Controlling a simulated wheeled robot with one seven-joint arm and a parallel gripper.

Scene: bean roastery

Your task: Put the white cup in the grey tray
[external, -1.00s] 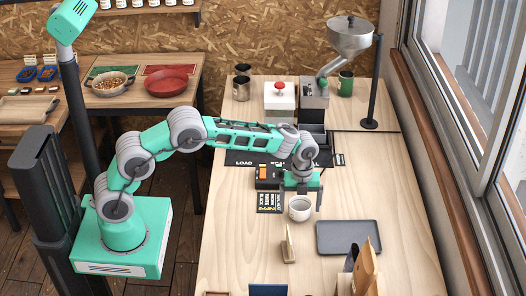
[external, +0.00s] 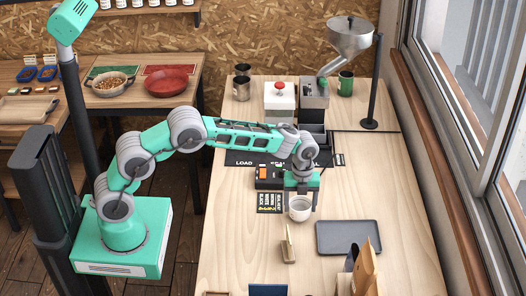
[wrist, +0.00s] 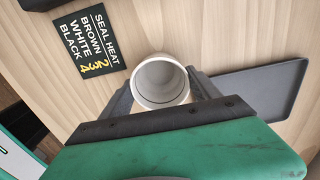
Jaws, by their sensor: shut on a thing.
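The white cup (external: 299,209) stands upright on the wooden table. My gripper (external: 301,204) is around it, with a finger on each side, shut on it. In the wrist view the cup (wrist: 160,82) shows from above, empty inside, between the two fingers (wrist: 160,92). The grey tray (external: 348,238) lies flat on the table to the right of the cup, empty. It also shows at the right in the wrist view (wrist: 262,88).
A black label card (external: 269,202) lies left of the cup. A small wooden-handled brush (external: 288,246) stands in front of it. A brown paper bag (external: 367,268) stands at the tray's front edge. A grinder with a metal hopper (external: 349,40) is at the back.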

